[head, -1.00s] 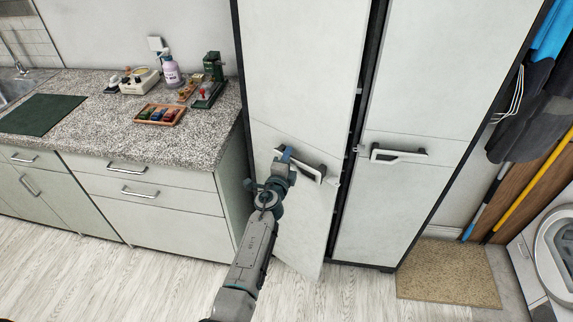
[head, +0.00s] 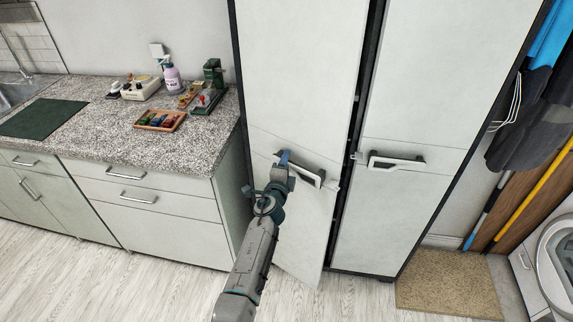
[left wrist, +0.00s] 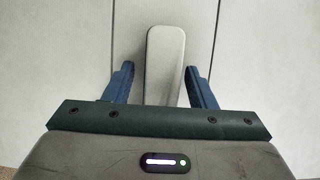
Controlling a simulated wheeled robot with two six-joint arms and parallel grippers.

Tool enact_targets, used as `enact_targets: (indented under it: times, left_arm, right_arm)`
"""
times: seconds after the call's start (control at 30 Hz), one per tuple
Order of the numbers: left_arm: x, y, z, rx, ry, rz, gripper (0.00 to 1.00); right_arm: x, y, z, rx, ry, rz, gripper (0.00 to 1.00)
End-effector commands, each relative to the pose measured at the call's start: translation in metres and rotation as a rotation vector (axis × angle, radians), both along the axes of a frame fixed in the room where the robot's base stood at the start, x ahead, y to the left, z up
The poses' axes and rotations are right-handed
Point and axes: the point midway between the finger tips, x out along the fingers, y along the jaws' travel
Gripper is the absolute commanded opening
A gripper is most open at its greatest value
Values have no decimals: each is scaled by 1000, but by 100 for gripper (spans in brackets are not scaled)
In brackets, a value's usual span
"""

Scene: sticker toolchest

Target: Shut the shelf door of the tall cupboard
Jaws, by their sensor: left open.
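The tall cupboard (head: 415,70) has two pale doors side by side. Its left door (head: 290,75) stands slightly ajar, with a dark gap along its right edge and its lower corner out over the floor. The right door (head: 380,215) looks shut. The left door's handle (head: 314,178) is a pale bar. My left gripper (head: 284,157) is at this handle's left end. In the left wrist view the handle (left wrist: 164,65) lies between the two open blue fingers, with space on both sides. My right gripper is out of view.
A speckled counter (head: 75,130) with drawers stands left of the cupboard, holding a wooden tray (head: 160,119) and small items. A beige mat (head: 445,285), hanging clothes (head: 530,120), poles and a washing machine (head: 555,255) are at the right. Pale floor lies in front.

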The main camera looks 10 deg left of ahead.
Motion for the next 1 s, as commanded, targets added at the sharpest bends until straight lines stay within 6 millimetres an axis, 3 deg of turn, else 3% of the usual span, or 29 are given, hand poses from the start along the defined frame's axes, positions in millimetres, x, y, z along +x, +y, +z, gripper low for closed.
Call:
enact_targets:
  times: [0.37,0.8,1.0]
  left_arm:
    - [-5,0,2,-2,-2,-2,52]
    - [-80,6,2,-2,0,-1,52]
    - [-102,8,1,-2,-1,0,52]
  right_arm:
    - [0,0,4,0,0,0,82]
    - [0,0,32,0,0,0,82]
    - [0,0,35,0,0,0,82]
